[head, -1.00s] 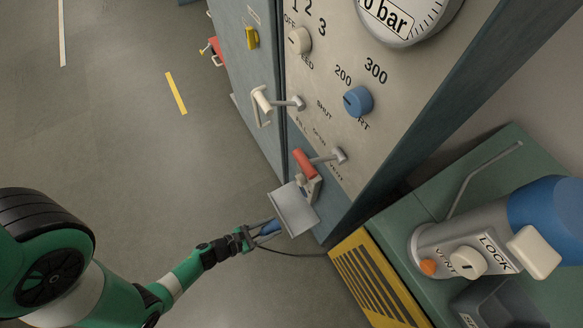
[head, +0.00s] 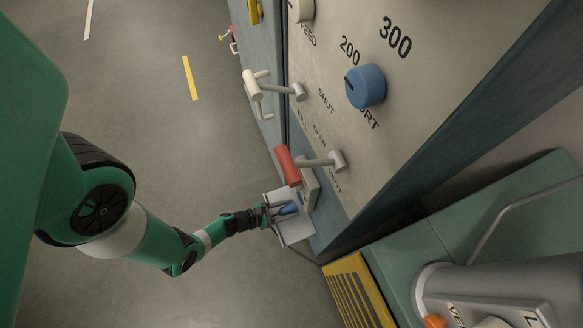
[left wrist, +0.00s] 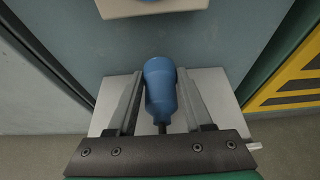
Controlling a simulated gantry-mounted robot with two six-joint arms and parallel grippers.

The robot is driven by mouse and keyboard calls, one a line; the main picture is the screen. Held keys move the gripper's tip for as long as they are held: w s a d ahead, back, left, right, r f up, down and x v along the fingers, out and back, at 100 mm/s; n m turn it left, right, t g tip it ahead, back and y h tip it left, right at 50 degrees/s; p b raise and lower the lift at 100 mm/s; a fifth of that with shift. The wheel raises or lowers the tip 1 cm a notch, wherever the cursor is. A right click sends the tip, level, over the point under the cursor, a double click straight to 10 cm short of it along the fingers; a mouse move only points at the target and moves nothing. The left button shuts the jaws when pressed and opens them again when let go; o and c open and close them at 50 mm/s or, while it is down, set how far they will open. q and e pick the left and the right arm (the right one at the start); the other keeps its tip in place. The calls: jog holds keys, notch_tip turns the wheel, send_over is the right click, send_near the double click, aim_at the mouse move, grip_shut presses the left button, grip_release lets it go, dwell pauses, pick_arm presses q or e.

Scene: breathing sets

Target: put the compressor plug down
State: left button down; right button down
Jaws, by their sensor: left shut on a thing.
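The compressor plug (head: 289,209) is a small blue piece with a dark stem. In the left wrist view the plug (left wrist: 160,85) lies between the two fingers, its rounded end pointing away from me. My left gripper (head: 285,210) is shut on it. The gripper (left wrist: 161,95) holds it over a pale grey plate-like shelf (head: 297,234) on the panel's lower edge; the shelf (left wrist: 218,88) shows behind the fingers too. I cannot tell whether the plug touches the shelf. My right gripper is in neither view.
A red-handled valve lever (head: 288,165) juts out just above the shelf. A white-handled lever (head: 255,87) and a blue knob (head: 365,86) are higher on the panel. A yellow slatted grille (head: 352,292) stands below right. Open floor (head: 200,140) lies left.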

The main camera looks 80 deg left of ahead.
pick_arm(q)
jog(key=shift+a+f, duration=0.1)
jog(key=shift+f, duration=0.65)
jog(key=shift+s+d+r, duration=0.15)
jog(key=shift+s+d, duration=0.05)
jog(key=shift+w+a+f, duration=0.1)
jog(key=shift+w+f, duration=0.05)
jog(key=shift+f, duration=0.45)
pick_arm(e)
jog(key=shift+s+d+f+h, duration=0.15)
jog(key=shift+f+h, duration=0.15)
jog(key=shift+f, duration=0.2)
pick_arm(q)
jog(key=shift+c, duration=1.5)
grip_release()
jog(key=shift+r, duration=0.1)
